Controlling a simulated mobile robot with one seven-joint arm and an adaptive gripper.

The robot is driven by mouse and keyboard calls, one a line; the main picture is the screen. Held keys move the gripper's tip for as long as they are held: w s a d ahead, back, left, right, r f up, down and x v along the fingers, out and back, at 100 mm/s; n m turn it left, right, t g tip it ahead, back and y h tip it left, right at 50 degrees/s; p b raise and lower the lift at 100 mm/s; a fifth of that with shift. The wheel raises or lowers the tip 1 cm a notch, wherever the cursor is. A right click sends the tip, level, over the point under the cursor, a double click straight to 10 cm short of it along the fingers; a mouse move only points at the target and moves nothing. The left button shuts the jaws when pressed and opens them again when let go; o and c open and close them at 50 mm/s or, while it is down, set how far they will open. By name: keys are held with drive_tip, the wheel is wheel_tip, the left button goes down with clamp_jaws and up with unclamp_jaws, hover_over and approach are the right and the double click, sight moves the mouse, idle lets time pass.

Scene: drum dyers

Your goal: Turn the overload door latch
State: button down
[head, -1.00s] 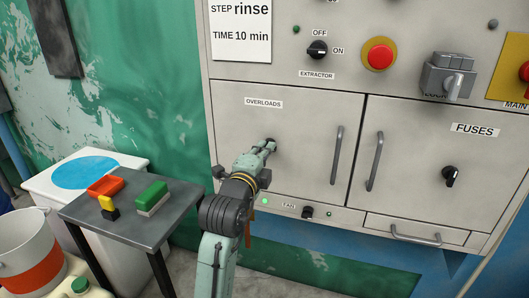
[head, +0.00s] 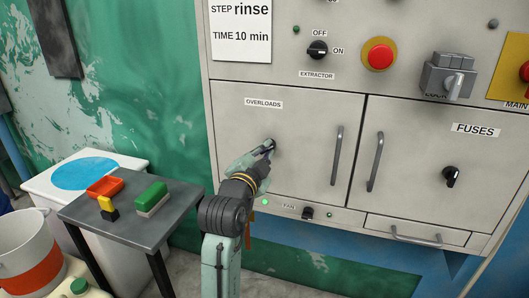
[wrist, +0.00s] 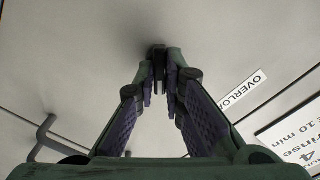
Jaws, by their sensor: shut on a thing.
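The overloads door (head: 300,165) is a grey panel with an OVERLOADS label (head: 263,103), which also shows in the wrist view (wrist: 242,92). My gripper (head: 268,148) is at the left part of this door, below the label. In the wrist view, my gripper (wrist: 160,82) is shut on the small dark overload door latch (wrist: 158,58). The fingers stand on both sides of it and hide part of it. The door's bar handle (head: 337,155) is to the right, apart from my gripper. The door looks closed.
The fuses door (head: 430,170) with its own dark latch (head: 452,176) and bar handle (head: 375,162) is to the right. A fan switch (head: 307,212) sits below.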

drive_tip(key=shift+n+p, duration=1.7)
drive_tip(key=shift+n, duration=3.3)
drive_tip(key=c, duration=1.7)
unclamp_jaws()
drive_tip(key=v, duration=1.2)
